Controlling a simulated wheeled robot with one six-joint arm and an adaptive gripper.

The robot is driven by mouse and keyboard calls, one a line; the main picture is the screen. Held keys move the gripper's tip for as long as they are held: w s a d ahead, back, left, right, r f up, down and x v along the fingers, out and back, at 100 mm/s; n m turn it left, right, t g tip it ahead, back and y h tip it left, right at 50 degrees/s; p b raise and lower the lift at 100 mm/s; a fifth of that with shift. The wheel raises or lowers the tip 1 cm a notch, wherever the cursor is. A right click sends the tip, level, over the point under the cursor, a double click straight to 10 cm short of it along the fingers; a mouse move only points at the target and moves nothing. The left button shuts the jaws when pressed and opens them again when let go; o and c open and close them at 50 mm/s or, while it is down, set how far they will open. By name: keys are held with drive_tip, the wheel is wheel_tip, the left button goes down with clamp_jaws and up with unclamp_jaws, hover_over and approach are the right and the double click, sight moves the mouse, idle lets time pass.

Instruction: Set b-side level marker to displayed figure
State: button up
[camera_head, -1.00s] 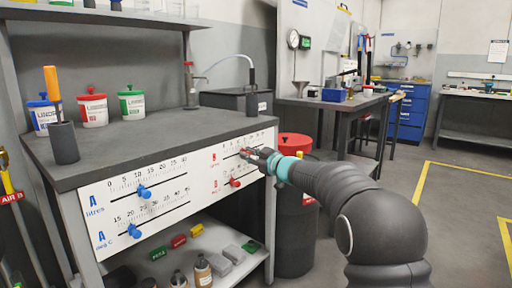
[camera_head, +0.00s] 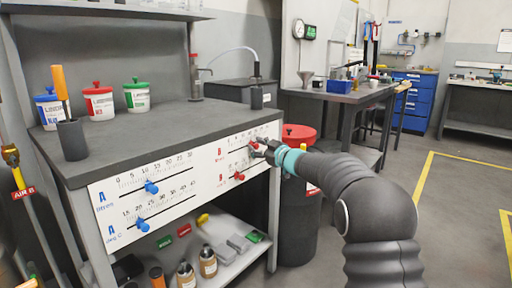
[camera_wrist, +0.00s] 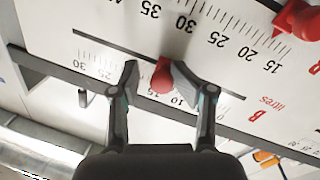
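The b-side litres marker is a red knob (camera_wrist: 162,76) on the upper B slot of the white panel (camera_head: 205,181). In the wrist view, which is upside down, it sits near the 10 to 15 marks. My gripper (camera_wrist: 152,74) has its fingers apart on either side of the knob; the right finger is close to or touching it, with a gap on the left. In the head view my gripper (camera_head: 261,147) is at the panel's upper right. The green display (camera_head: 310,32) hangs on the back wall; its figure is too small to read.
A second red knob (camera_wrist: 298,20) is on the lower B scale. Two blue knobs, upper (camera_head: 151,187) and lower (camera_head: 142,225), are on the A scales. A dark drum with a red lid (camera_head: 299,131) stands right of the bench (camera_head: 170,126), close to my arm.

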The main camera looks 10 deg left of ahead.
drive_tip(key=v, duration=1.2)
drive_tip(key=shift+r, duration=0.1)
